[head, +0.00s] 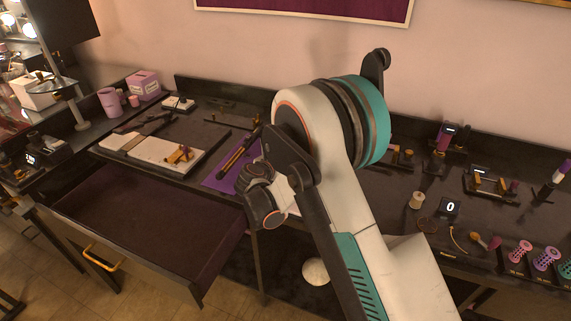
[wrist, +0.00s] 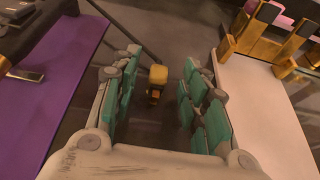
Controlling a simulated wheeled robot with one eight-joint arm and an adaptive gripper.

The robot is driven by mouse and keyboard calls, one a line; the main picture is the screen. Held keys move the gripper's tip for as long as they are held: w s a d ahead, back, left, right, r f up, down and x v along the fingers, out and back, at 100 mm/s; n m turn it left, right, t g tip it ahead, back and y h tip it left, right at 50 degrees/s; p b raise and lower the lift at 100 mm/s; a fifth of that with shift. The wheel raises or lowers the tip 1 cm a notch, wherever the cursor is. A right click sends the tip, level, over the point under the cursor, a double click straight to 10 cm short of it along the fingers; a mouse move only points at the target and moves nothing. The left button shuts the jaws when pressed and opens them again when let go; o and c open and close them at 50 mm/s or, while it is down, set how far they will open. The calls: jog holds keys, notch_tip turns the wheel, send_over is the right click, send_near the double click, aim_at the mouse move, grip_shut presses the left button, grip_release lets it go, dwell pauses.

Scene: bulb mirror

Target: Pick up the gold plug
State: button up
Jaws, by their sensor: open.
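The gold plug (wrist: 157,77) shows in the wrist view as a small piece with a yellow-gold block and a darker, narrower end, on the dark surface. My gripper (wrist: 165,78) is open, with its teal-padded fingers on either side of the plug. There are visible gaps between the plug and both fingers. I cannot tell how high the fingertips are above the surface. In the head view my arm covers much of the middle of the bench, and I cannot pick out the plug there.
In the wrist view a purple mat (wrist: 62,75) lies left and a white board (wrist: 255,125) with gold fittings (wrist: 262,28) lies right. In the head view an open drawer (head: 140,225) juts out at front left. Small tools and spools (head: 546,258) stand at right.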

jog(key=shift+x, duration=1.05)
grip_shut()
jog(key=shift+r, duration=0.1)
